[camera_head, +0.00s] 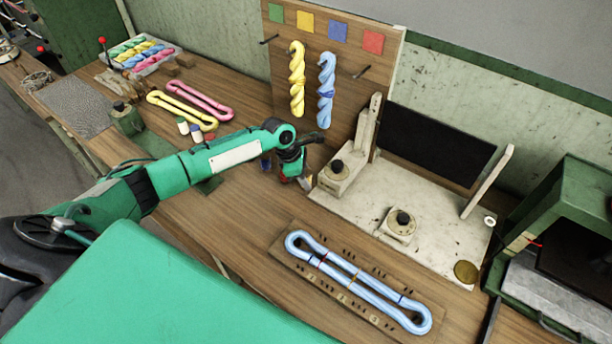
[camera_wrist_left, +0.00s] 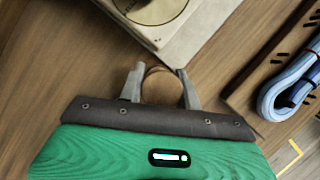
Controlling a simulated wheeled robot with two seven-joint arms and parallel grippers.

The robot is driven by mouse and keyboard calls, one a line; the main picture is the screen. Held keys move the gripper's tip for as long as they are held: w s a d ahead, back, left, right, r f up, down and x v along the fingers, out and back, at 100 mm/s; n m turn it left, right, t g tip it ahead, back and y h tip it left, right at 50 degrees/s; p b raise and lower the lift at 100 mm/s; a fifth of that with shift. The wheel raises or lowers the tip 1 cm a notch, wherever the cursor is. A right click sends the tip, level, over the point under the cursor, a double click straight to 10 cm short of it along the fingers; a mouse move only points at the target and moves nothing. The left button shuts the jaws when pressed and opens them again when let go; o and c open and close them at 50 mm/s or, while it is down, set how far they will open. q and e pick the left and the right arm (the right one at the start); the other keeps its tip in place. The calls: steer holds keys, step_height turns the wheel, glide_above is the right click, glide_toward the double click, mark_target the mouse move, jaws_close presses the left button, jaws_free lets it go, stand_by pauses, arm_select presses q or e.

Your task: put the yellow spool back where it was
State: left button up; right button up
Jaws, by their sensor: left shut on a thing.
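My left gripper (camera_head: 303,180) is low over the table, just left of the cream stand. In the left wrist view its two fingers (camera_wrist_left: 161,88) are shut on a small round thing with a thin tan rim (camera_wrist_left: 164,72), which I take to be the yellow spool. Its yellow side does not show clearly, and in the head view the gripper mostly hides it. I cannot tell whether it touches the table. Small spools (camera_head: 196,133) stand left of my arm, and a blue one (camera_head: 266,161) is partly hidden by it. My right gripper is not in view.
The cream stand (camera_head: 350,215) with black-knobbed blocks is close right of the gripper. A wooden board (camera_head: 283,250) with a blue skein (camera_head: 372,288) lies in front. Yellow and blue twisted skeins (camera_head: 297,85) hang on a pegboard behind. Bare table lies between gripper and board.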

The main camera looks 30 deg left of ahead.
arm_select(q)
steer(key=shift+f, duration=0.1)
steer(key=shift+f+p, duration=0.3)
steer(key=shift+f, duration=0.15)
steer(key=o, duration=1)
steer(key=shift+c, duration=0.2)
steer(key=shift+r, duration=0.1)
steer(key=shift+r+b, duration=0.25)
steer(key=shift+b, duration=0.05)
steer(key=b+v, duration=0.3)
steer(key=v, duration=0.9)
steer(key=shift+r, duration=0.3)
steer(key=shift+s+f, duration=0.1)
steer(key=shift+s, duration=0.05)
